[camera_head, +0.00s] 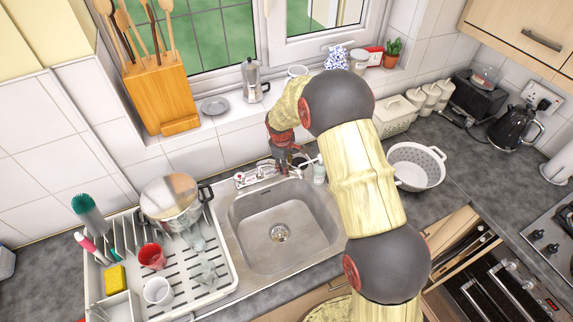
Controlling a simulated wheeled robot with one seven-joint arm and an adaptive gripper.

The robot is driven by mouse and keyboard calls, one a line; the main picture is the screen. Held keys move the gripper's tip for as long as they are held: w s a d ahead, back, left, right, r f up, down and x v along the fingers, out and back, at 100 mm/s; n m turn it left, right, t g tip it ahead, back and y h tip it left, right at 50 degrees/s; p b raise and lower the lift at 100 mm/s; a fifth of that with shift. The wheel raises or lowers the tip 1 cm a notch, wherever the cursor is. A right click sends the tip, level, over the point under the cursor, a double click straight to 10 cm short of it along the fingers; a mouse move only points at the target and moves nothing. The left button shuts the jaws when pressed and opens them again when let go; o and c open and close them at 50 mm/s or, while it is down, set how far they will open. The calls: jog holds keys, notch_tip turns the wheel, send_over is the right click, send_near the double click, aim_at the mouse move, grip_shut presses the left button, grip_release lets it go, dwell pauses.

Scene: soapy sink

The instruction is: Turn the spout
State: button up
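The steel sink (262,215) is empty, with a round drain in its floor. The tap (258,174) is mounted at the back rim of the sink. My gripper (286,168) reaches down over the tap from behind, at the right end of its body. The gripper covers part of the tap, so the spout is mostly hidden and I cannot make out which way it points. The fingers are dark and small here. I cannot tell whether they touch the spout or how far apart they are.
A white colander (418,166) is on the counter right of my arm. A moka pot (252,82) stands on the windowsill.

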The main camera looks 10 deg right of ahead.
jog(key=shift+c, duration=1)
grip_shut()
